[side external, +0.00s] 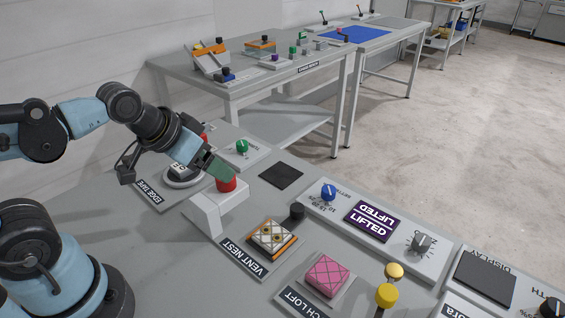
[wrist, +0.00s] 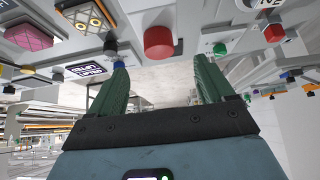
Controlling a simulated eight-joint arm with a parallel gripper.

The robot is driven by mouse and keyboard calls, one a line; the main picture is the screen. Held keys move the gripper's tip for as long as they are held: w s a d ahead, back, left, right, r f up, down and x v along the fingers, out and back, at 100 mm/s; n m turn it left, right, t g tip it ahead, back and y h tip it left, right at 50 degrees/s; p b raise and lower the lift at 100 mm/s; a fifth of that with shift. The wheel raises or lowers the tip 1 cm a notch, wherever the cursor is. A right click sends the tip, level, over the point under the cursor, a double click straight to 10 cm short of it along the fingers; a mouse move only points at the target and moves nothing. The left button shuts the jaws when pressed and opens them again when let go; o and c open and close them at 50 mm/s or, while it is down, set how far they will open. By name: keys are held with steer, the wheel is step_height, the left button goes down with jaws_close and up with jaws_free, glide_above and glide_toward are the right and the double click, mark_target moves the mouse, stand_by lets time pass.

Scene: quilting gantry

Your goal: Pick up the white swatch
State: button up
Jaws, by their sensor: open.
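The white swatch (side external: 272,236) is a quilted pad with small gold spots and an orange edge. It lies on the station labelled VENT NEST. In the wrist view the white swatch (wrist: 88,13) shows at the top left, its edge cut off by the frame. My gripper (side external: 222,172) has green fingers, spread apart with nothing between them. It is above and left of the swatch in the side view, by the red button (side external: 226,184) on a white bracket. In the wrist view my gripper (wrist: 163,72) has the red button (wrist: 158,41) beyond the fingertips.
A pink swatch (side external: 325,275) lies on the neighbouring loft station. A black knob (side external: 297,211) stands close behind the white swatch. A purple LIFTED display (side external: 372,221), a blue knob (side external: 328,191) and yellow buttons (side external: 386,295) are to the right. A dark square pad (side external: 281,176) lies behind.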

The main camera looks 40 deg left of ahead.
steer(key=shift+o, duration=0.8)
steer(key=shift+w+d+r+n+g, duration=0.15)
steer(key=shift+w+d+n+g, duration=0.2)
steer(key=shift+n, duration=0.35)
steer(key=w+d+n+g, duration=0.2)
steer(key=d+n+g, duration=0.15)
steer(key=n, duration=0.35)
steer(key=n+g, duration=0.3)
steer(key=n, duration=0.6)
glide_above(270, 233)
steer(key=shift+n, duration=0.3)
steer(key=shift+f, duration=6.4)
steer(key=c, duration=1.2)
steer(key=shift+r, duration=0.1)
